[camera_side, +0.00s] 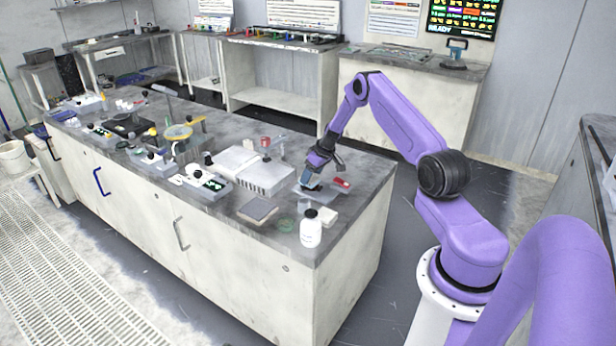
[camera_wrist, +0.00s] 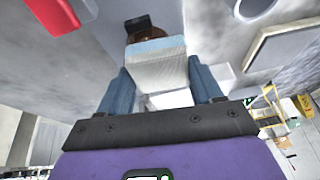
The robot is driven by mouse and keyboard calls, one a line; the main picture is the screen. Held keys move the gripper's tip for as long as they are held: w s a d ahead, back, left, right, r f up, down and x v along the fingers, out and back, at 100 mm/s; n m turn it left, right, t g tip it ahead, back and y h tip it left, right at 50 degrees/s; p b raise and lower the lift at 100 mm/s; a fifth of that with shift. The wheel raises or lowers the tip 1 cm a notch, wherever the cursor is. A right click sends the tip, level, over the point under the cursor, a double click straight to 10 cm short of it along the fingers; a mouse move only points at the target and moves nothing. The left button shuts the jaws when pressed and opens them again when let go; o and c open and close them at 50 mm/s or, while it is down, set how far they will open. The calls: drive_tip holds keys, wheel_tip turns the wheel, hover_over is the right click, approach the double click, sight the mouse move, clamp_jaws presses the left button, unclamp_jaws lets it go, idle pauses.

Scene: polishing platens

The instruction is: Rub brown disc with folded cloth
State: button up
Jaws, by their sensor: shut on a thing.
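My gripper (camera_side: 318,164) is low over the right end of the long bench in the side view. In the wrist view, its two blue fingers (camera_wrist: 160,82) are shut on the folded cloth (camera_wrist: 158,66), which is whitish with a pale blue band at its far edge. The cloth shows small and bluish under the gripper in the side view (camera_side: 311,182). A brown round edge, seemingly the brown disc (camera_wrist: 152,33), shows just beyond the cloth in the wrist view. The cloth hides most of it, and I cannot tell whether they touch.
A red item (camera_side: 341,183) lies right of the gripper. A ribbed white box (camera_side: 262,175) stands to the left. A dark square pad (camera_side: 258,209), a green disc (camera_side: 286,224) and a white bottle (camera_side: 311,232) are nearer the front edge. Several instruments crowd the bench's left part.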

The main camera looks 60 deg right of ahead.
drive_tip(key=shift+s+d+f, duration=0.1)
drive_tip(key=shift+s+d, duration=0.15)
drive_tip(key=shift+d, duration=0.4)
drive_tip(key=shift+s+d+r, duration=0.1)
drive_tip(key=shift+s+d, duration=0.15)
drive_tip(key=shift+d, duration=0.35)
drive_tip(key=shift+s+d+f, duration=0.1)
drive_tip(key=shift+s+d, duration=0.15)
drive_tip(key=shift+d, duration=0.4)
wheel_tip(320, 180, up, 6)
wheel_tip(320, 180, up, 3)
idle(0.4)
drive_tip(key=shift+w, duration=0.1)
idle(0.3)
